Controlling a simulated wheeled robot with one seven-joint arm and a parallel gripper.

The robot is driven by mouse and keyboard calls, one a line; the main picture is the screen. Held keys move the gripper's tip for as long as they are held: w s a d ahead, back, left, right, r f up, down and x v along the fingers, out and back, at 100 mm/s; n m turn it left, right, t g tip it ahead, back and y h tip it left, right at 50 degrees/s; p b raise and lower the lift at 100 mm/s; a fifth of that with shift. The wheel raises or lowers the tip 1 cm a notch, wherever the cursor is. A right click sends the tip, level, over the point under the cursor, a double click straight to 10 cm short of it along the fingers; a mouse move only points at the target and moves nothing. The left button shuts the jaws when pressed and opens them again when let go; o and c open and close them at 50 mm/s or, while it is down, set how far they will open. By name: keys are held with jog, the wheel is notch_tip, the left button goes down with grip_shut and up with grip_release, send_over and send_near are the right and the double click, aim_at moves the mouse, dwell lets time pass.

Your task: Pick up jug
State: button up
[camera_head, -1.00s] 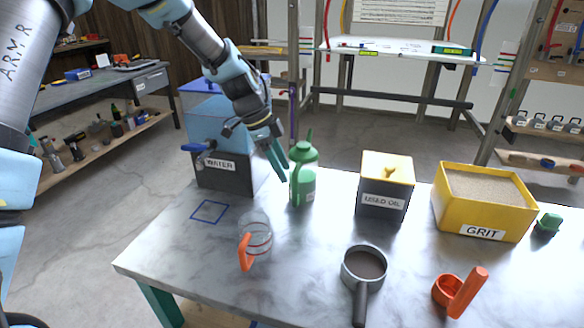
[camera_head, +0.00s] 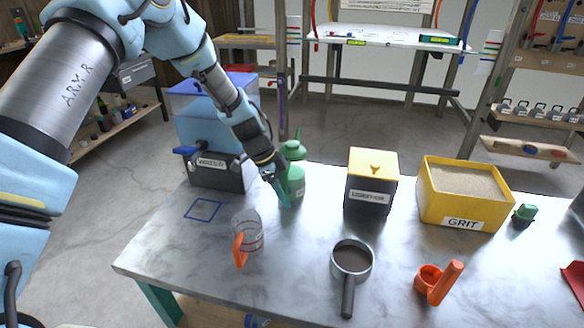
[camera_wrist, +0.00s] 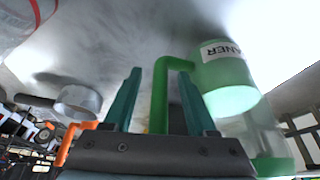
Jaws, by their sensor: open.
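A green jug (camera_head: 293,177) with a narrow top stands upright on the table; the wrist view shows its body (camera_wrist: 224,75), a label ending "ANER" and its bent green handle (camera_wrist: 160,100). My gripper (camera_head: 279,190) is low at the jug's left front side, its teal fingers open. In the wrist view the handle lies between the fingers of my gripper (camera_wrist: 160,78); I cannot tell whether either touches it. A clear measuring jug (camera_head: 250,228) with an orange handle stands nearer the table's front left; part of it seems to show in the wrist view (camera_wrist: 22,25).
A blue square outline (camera_head: 203,209) marks bare table at left.

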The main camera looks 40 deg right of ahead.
grip_shut()
dwell(0.4)
jog(key=shift+d+r, duration=0.1)
dwell(0.9)
